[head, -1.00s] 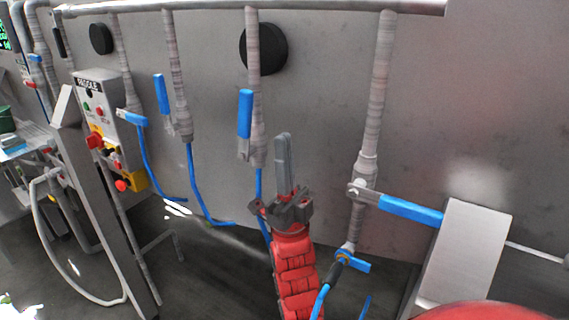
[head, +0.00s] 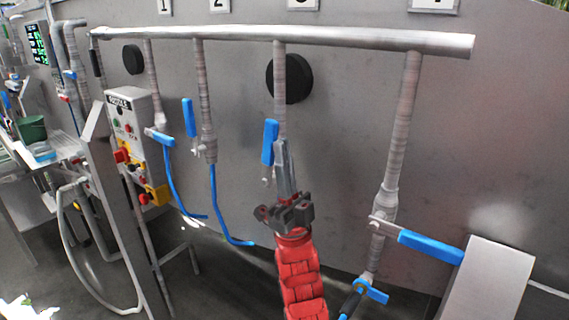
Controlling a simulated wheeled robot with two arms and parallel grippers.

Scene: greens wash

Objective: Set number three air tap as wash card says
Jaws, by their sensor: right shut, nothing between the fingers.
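The number three air tap has a blue lever (head: 270,142) that stands upright, along its drop pipe (head: 280,90). The number three plate (head: 303,4) above it is cut off by the top edge. My right gripper (head: 284,150) is shut and empty, its fingers pointing up. In the picture its tips overlap the pipe just right of the lever's lower part and hide the valve body. I cannot tell whether they touch. My left gripper is not in view. No readable wash card shows.
Tap one's lever (head: 160,137) is tilted sideways, tap two's (head: 189,118) is upright, and tap four's (head: 430,246) points right across its pipe. A header pipe (head: 340,37) runs above. A control box (head: 135,140) stands left, a pale panel (head: 490,285) lower right.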

